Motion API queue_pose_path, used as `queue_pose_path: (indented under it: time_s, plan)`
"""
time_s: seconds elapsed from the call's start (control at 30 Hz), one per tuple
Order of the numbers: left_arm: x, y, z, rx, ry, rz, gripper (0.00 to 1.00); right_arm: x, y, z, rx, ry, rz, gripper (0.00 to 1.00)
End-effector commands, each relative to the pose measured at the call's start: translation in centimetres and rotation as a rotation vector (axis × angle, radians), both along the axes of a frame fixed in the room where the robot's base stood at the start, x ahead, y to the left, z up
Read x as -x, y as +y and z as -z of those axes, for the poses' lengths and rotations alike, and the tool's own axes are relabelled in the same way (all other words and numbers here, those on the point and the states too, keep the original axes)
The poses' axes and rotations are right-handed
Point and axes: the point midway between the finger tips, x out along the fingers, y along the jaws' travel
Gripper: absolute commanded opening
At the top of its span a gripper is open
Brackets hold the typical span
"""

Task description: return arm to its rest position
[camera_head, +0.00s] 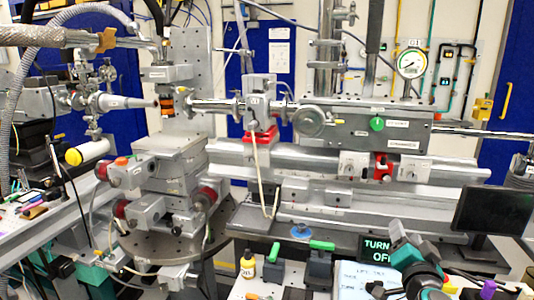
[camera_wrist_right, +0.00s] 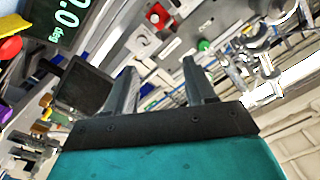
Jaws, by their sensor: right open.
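My right gripper (camera_head: 402,242) is at the lower right of the head view, in front of the beamline bench. Its teal and grey body is tilted. In the right wrist view the two dark fingers (camera_wrist_right: 158,78) stand apart with nothing between them, so it is open and empty. My left gripper is not in view.
A dark monitor (camera_head: 493,211) stands to the right of my right gripper. A yellow bottle (camera_head: 248,264) and green-topped blocks (camera_head: 320,263) stand farther left.

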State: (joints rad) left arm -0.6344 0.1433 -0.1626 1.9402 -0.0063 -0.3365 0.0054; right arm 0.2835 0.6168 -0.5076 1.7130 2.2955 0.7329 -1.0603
Motion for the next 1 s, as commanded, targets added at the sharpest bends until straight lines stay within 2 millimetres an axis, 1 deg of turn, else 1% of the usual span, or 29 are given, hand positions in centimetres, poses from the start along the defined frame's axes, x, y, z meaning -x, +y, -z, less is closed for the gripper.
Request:
queue_pose_path:
  time_s: [0.03, 0.17, 0.37, 0.47, 0.6, 0.67, 0.8, 0.9, 1.0]
  plan:
    - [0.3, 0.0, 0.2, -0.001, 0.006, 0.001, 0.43, 0.9, 1.5, 0.8, 0.010, -0.021, -0.040, 0.55]
    - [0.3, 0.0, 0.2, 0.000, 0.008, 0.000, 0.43, 2.9, 4.4, 1.4, 0.059, -0.088, -0.138, 0.55]
    - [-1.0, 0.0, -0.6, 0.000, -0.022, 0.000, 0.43, 6.9, 9.3, 3.8, 0.155, -0.124, -0.311, 0.55]
    - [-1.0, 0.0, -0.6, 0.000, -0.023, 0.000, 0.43, 9.3, 11.6, 5.7, 0.212, -0.100, -0.396, 0.55]
    - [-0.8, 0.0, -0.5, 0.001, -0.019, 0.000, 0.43, 12.7, 14.1, 9.1, 0.297, -0.020, -0.498, 0.55]
    - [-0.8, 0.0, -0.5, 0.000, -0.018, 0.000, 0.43, 14.2, 14.9, 10.7, 0.334, 0.030, -0.535, 0.55]
    - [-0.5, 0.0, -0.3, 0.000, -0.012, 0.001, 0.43, 18.0, 15.9, 15.1, 0.423, 0.188, -0.597, 0.55]
    - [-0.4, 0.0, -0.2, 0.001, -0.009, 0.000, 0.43, 20.9, 15.7, 18.2, 0.482, 0.322, -0.617, 0.55]
    - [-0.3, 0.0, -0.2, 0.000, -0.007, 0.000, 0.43, 23.5, 15.0, 20.8, 0.534, 0.448, -0.616, 0.55]
